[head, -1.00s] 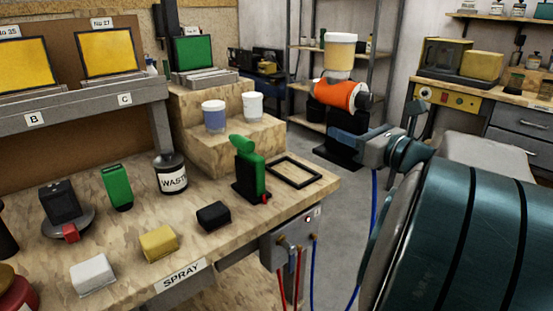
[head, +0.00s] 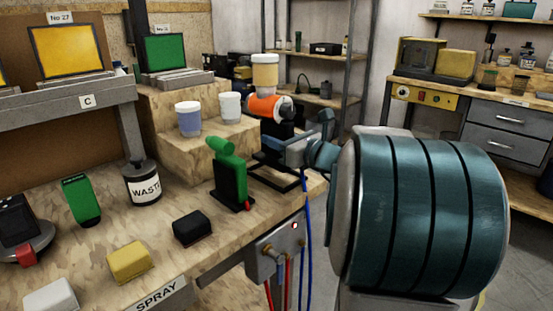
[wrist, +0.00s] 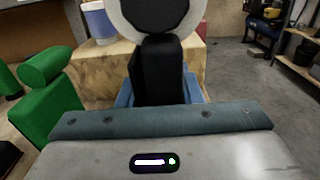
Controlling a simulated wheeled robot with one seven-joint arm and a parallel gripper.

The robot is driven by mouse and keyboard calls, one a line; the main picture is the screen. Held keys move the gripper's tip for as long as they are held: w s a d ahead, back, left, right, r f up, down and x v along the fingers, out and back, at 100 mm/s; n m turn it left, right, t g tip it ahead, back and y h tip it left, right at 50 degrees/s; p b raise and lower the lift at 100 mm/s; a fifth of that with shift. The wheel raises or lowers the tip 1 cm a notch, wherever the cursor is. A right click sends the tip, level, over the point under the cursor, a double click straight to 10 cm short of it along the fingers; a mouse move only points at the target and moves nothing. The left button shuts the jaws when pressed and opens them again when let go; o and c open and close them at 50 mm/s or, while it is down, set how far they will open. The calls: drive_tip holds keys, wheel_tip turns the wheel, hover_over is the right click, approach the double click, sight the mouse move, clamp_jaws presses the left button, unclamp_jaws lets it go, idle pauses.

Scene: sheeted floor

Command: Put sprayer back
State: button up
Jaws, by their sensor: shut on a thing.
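The sprayer has an orange body (head: 264,107), a tan-filled clear cup (head: 265,72) on top and a black handle. My gripper (head: 277,147) is shut on the black handle, which shows between the blue jaws in the wrist view (wrist: 160,75). The sprayer is upright at the right end of the spray bench. A flat black rectangular frame (head: 272,183) lies on the bench below my gripper, partly hidden by it. I cannot tell whether the sprayer touches the frame or the bench.
A green sprayer-shaped thing (head: 229,170) in a black holder stands just left of the frame. Two cups, blue (head: 188,120) and white (head: 229,107), sit on a wooden step behind. A waste can (head: 142,184) and several blocks stand further left. Hoses hang at the bench's right end.

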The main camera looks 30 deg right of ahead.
sight(277, 159)
drive_tip(key=shift+w+f+b, duration=0.1)
drive_tip(key=shift+f+b, duration=0.7)
drive_tip(key=shift+f, duration=1.15)
drive_tip(key=shift+f, duration=0.1)
drive_tip(key=o, duration=0.7)
drive_tip(key=shift+c, duration=0.2)
drive_tip(key=shift+s, duration=0.2)
drive_tip(key=p+v, duration=0.2)
drive_tip(key=v, duration=0.9)
drive_tip(key=shift+s, duration=0.3)
drive_tip(key=shift+d, duration=0.1)
